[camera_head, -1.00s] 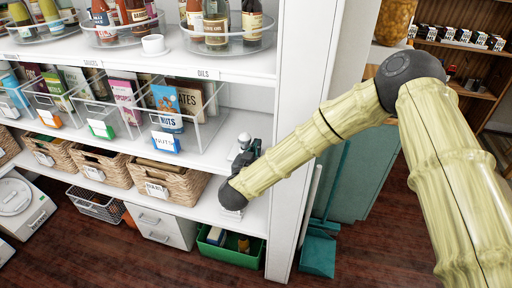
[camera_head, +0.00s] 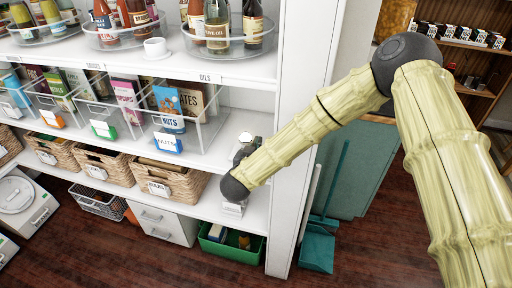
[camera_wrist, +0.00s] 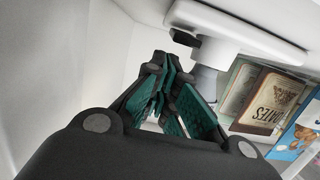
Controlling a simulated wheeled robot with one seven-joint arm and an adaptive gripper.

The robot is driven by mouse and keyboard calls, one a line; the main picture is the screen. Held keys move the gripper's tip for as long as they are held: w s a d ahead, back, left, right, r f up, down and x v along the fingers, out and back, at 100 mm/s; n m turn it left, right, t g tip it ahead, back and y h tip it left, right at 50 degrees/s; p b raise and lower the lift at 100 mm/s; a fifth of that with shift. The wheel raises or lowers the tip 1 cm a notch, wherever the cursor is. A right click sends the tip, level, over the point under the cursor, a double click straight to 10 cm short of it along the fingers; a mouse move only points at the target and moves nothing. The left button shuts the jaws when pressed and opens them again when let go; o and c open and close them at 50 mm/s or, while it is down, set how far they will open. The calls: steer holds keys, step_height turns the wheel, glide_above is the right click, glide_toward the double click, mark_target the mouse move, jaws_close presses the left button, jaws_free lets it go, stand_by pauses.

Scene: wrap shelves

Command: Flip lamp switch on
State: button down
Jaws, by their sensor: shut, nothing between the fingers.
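A white fitting with rounded edges (camera_wrist: 245,22), which looks like the lamp, shows at the top of the wrist view. A small black piece (camera_wrist: 185,38), perhaps its switch, sticks out from its left end. My gripper (camera_wrist: 162,62) has green finger pads and is shut and empty. Its tips point up the picture, just below and left of the black piece; I cannot tell whether they touch it. In the head view my gripper (camera_head: 246,143) is at the right end of the middle shelf bay, mostly hidden by my arm. The lamp cannot be made out clearly there.
The white shelf side panel (camera_head: 300,130) stands close to my wrist. Wicker baskets (camera_head: 180,180) stand on the shelf below. A teal dustpan (camera_head: 317,250) is on the floor at right.

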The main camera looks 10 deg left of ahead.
step_height(320, 180, up, 3)
steer(key=shift+w+f+p, duration=0.1)
steer(key=shift+f+p, duration=0.1)
steer(key=shift+p, duration=0.45)
steer(key=d+r+b+v, duration=0.1)
steer(key=r+b+v, duration=0.1)
steer(key=v, duration=0.7)
steer(key=shift+a, duration=0.45)
steer(key=s+d+f+n+g+y+p, duration=0.1)
steer(key=s+d+f+g+p, duration=0.3)
steer(key=s+d+f, duration=0.35)
steer(key=s+d+f+n+g+y+p, duration=0.1)
steer(key=s+d+f+g+y+p, duration=0.3)
steer(key=d+f, duration=0.6)
steer(key=s+d+f+g+h+p, duration=0.1)
steer(key=s+d+g, duration=0.1)
steer(key=s+d, duration=0.4)
steer(key=s+d+f+g+h+p, duration=0.1)
steer(key=s+d+f+g+p, duration=0.1)
steer(key=s+d, duration=0.4)
steer(key=s+d+f+m+g+h+p, duration=0.1)
steer(key=s+d, duration=0.5)
steer(key=s, duration=0.8)
steer(key=f+g, duration=0.1)
steer(key=g, duration=0.1)
steer(key=shift+s+g+p, duration=0.3)
steer(key=shift+g, duration=0.1)
